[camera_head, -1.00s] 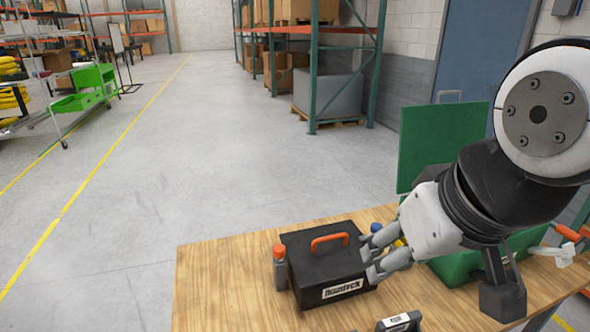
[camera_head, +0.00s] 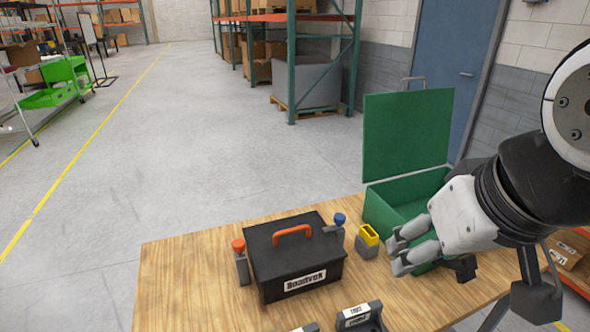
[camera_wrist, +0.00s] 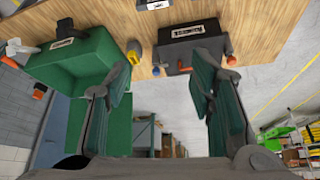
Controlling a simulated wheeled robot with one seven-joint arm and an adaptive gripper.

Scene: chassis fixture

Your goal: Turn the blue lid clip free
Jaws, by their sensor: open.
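A black toolbox (camera_head: 292,262) with an orange handle and a white label stands on the wooden table. A blue-topped grey clip (camera_head: 340,219) stands at its right side, and an orange-topped grey clip (camera_head: 239,245) at its left side. In the wrist view the toolbox (camera_wrist: 192,43) is upside down, with the blue clip (camera_wrist: 156,71) small at its left end. My gripper (camera_head: 398,256) is open and empty, right of the toolbox and apart from the blue clip. In the wrist view its fingers (camera_wrist: 163,88) are spread wide.
A yellow-topped grey piece (camera_head: 368,238) stands between the toolbox and my gripper. A green case (camera_head: 378,210) with its lid raised is behind the gripper. Grey labelled pieces (camera_head: 360,318) lie at the front. The table's left part (camera_head: 190,270) is clear.

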